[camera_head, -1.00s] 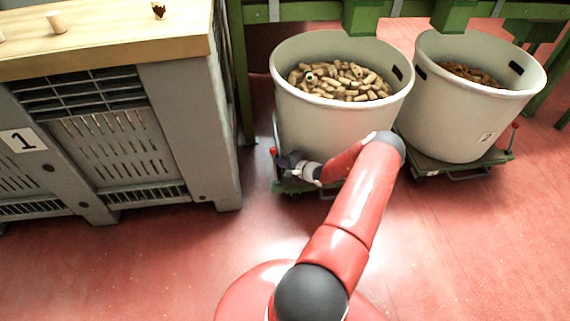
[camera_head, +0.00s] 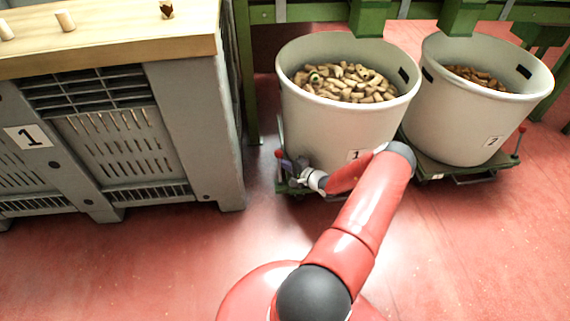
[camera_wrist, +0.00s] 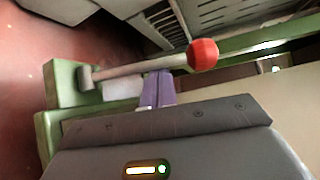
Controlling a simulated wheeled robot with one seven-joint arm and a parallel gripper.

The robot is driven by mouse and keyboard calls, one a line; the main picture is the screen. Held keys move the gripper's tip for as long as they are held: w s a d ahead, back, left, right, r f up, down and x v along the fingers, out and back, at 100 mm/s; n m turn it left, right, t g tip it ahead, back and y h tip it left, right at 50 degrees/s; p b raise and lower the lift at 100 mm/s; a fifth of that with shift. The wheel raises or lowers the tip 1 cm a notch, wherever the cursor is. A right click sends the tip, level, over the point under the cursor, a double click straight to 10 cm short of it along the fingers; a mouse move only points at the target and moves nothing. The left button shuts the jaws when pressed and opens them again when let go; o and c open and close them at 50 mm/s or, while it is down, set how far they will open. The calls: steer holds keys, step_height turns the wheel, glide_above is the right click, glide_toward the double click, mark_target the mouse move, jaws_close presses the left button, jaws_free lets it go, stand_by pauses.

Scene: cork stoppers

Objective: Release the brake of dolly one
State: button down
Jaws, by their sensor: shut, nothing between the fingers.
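Dolly one is the green platform (camera_head: 290,189) under the tub labelled 1 (camera_head: 335,130), which is full of corks. Its brake lever ends in a red knob (camera_head: 279,153) at the left of the tub, close to my gripper (camera_head: 294,168). In the wrist view the red knob (camera_wrist: 202,54) tops a pale rod that rises from a green block (camera_wrist: 66,88). My gripper's purple fingers (camera_wrist: 158,88) are shut and empty. Their tips overlap the rod below the knob; I cannot tell whether they touch it. My arm hides part of the dolly's front.
A second tub (camera_head: 465,115), labelled 2, stands close on the right on its own dolly (camera_head: 450,170), with a red-knobbed lever (camera_head: 521,129). A grey crate (camera_head: 190,130) with a wooden top stands at left. Green framework (camera_head: 300,12) runs behind. Red floor in front is clear.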

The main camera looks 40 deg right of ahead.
steer(key=s+a+n+t+b, duration=0.3)
steer(key=s+n+t, duration=0.1)
steer(key=s+t, duration=0.1)
steer(key=shift+a+f+n+y, duration=0.15)
steer(key=shift+f+n+y, duration=0.15)
steer(key=shift+y, duration=0.1)
steer(key=shift+s+f+b, duration=0.1)
steer(key=shift+s+b, duration=0.05)
steer(key=shift+b, duration=0.15)
stand_by(0.5)
